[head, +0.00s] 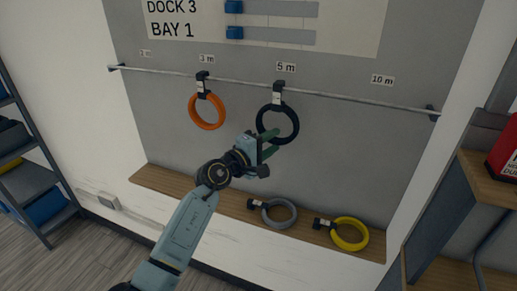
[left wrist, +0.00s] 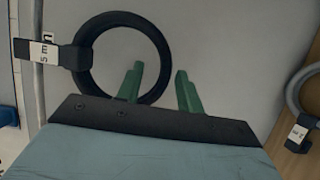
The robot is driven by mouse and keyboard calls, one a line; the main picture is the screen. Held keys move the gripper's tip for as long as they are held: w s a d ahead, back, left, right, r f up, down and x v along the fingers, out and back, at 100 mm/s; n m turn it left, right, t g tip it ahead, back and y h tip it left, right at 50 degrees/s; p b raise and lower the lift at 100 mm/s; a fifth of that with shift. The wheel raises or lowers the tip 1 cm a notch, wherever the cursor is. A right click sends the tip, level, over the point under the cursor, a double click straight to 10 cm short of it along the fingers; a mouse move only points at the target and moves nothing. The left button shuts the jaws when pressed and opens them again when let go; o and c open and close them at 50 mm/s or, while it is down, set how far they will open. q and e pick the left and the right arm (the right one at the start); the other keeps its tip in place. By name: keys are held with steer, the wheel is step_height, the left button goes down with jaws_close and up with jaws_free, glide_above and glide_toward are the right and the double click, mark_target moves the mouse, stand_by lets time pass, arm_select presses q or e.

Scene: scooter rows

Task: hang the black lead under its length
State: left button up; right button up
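The black lead (head: 295,120), a ring with a dark clip and a white tag, hangs from the rail (head: 340,98) under the "5 m" sign (head: 286,67). In the left wrist view its ring (left wrist: 163,45) shows whole, and its tag (left wrist: 42,50) reads "5 m". My left gripper (head: 270,143) is at the lower part of the ring. Its green fingers (left wrist: 160,88) are apart, with the ring's edge showing between or just behind them; I cannot tell which. My right gripper is not in view.
An orange lead (head: 192,115) hangs under the "3 m" sign (head: 207,59). The rail under the "10 m" sign (head: 382,80) is bare. A grey lead (head: 293,217) and a yellow lead (head: 363,239) lie on the wooden ledge (head: 180,186). Shelving stands at both sides.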

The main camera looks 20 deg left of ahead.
arm_select(q)
steer(key=b+v, duration=0.1)
steer(key=v, duration=1.2)
step_height(320, 180, down, 23)
steer(key=s+a+n+g+y+b, duration=0.1)
steer(key=s+n+y+b, duration=0.1)
steer(key=n, duration=1.8)
steer(key=s+a+f+n+g+y+b, duration=0.1)
steer(key=s+f+n+g+y, duration=0.1)
steer(key=s+f+n, duration=0.45)
steer(key=s+a+f+n+g+y, duration=0.15)
steer(key=s+f+n, duration=0.25)
steer(key=f+n, duration=0.55)
steer(key=s+f+n+g+y+b, duration=0.15)
steer(key=s+f+n, duration=0.4)
steer(key=f, duration=0.55)
steer(key=s+d+f+n+g, duration=0.1)
steer(key=s+f+n+g, duration=0.3)
steer(key=s, duration=1.1)
steer(key=s+d+f+n+g+b, duration=0.1)
steer(key=s+f+n+g, duration=0.4)
steer(key=s+f+n, duration=0.6)
steer(key=s, duration=0.3)
steer(key=shift+s+d+y, duration=0.2)
steer(key=shift+s+y, duration=0.1)
steer(key=shift+s, duration=0.1)
steer(key=shift+w, duration=0.1)
